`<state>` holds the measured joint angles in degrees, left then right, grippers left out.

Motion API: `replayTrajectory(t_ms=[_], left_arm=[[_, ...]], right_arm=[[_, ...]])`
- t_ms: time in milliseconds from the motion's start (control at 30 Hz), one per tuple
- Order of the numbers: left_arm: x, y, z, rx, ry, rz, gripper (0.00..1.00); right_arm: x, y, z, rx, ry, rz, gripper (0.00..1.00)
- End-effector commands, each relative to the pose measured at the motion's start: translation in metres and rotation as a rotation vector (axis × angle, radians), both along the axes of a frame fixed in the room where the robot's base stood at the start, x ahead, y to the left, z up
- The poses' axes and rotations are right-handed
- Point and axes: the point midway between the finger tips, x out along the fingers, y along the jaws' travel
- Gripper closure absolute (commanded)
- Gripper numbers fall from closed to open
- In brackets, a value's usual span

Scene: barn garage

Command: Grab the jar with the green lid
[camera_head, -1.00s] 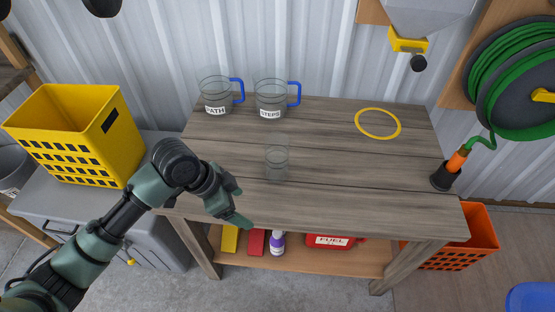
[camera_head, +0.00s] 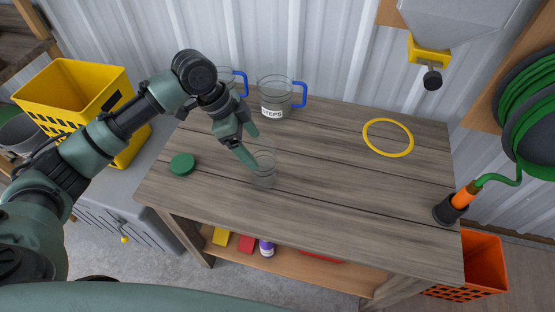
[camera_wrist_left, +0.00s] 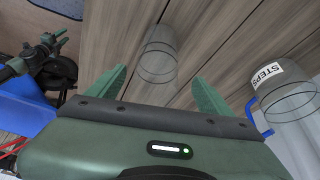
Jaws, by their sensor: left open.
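A clear, uncovered glass jar (camera_head: 263,172) stands upright near the middle of the wooden workbench (camera_head: 330,200). A round green lid (camera_head: 182,164) lies apart from it at the bench's left end. My left gripper (camera_head: 252,150) is open, with its fingertips close to the jar's upper left side. In the left wrist view the jar (camera_wrist_left: 157,58) shows ahead, between the two spread green fingers. I cannot tell whether a finger touches it.
A clear mug labelled STEPS (camera_head: 272,98) with a blue handle stands behind the jar. A second mug is partly hidden by my left arm. A yellow ring (camera_head: 388,137) lies at the right; the bench between is clear. A yellow crate (camera_head: 75,85) stands left.

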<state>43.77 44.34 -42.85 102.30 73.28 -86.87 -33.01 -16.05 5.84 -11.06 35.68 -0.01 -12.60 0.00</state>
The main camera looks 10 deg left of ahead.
Motion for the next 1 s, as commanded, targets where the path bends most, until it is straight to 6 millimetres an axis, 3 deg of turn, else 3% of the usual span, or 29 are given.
replayTrajectory(t_ms=[300, 567, 833, 867, 1000], left_arm=[[0.001, -0.015, -0.032, -0.001, 0.004, -0.001, 0.19], [0.003, -0.029, -0.065, 0.000, 0.002, 0.000, 0.19], [0.004, -0.030, -0.069, 0.000, 0.000, 0.000, 0.19], [0.004, -0.030, -0.069, 0.000, 0.000, 0.000, 0.22], [0.004, -0.030, -0.069, 0.000, 0.000, 0.000, 0.61]], right_arm=[[-0.029, 0.030, 0.005, 0.035, 0.036, 0.001, 0.64], [-0.023, 0.024, 0.011, 0.027, 0.030, 0.003, 0.64], [-0.017, 0.016, 0.011, 0.019, 0.021, -0.001, 0.64], [-0.017, 0.016, 0.011, 0.018, 0.020, -0.001, 0.64], [-0.017, 0.016, 0.011, 0.019, 0.021, -0.001, 0.64]])
